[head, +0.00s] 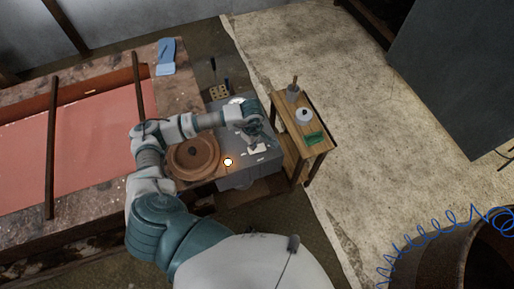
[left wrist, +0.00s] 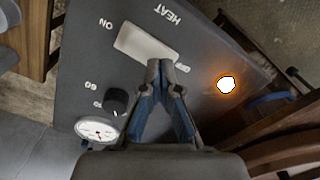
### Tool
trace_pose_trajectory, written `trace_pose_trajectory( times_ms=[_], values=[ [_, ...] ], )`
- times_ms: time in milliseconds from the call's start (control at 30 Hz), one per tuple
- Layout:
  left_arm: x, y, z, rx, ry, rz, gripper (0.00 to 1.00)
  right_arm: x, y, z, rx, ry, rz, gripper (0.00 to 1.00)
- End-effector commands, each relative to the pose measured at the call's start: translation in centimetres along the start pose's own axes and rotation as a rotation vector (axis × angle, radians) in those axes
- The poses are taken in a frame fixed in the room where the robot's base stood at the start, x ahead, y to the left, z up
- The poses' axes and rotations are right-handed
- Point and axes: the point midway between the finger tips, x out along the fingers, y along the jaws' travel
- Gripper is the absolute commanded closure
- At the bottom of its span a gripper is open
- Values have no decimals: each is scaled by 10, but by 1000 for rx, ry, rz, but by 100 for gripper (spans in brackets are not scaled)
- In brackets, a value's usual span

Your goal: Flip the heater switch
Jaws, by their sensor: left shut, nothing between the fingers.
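The heater is a grey box with a sloped or flat panel (head: 232,184). Its white rocker switch (left wrist: 145,45) lies between the ON mark and a partly covered mark near the fingertips, below the word HEAT. The switch also shows in the head view (head: 258,149). A round lamp (left wrist: 226,84) on the panel glows white with an orange halo. My left gripper (left wrist: 161,66) is shut and empty, its tips at the right end of the switch; I cannot tell if they touch it. My right gripper is in neither view.
A black knob (left wrist: 116,100) and a white dial gauge (left wrist: 95,127) sit on the panel. A brown round wheel (head: 192,158) is left of the heater. A small wooden table (head: 317,146) with jars and a green item stands at its right.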

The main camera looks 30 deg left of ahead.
Motion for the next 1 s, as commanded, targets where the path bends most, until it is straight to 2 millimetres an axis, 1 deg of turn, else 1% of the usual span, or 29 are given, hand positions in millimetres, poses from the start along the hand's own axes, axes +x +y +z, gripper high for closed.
trace_pose_trajectory(
  times_ms=[133, 1000],
  values=[
    [3, 0, -2, -1, -3, 0, 100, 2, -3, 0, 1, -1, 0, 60],
    [16, 0, -2, -1, -2, 0, 100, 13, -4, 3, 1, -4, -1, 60]
  ],
)
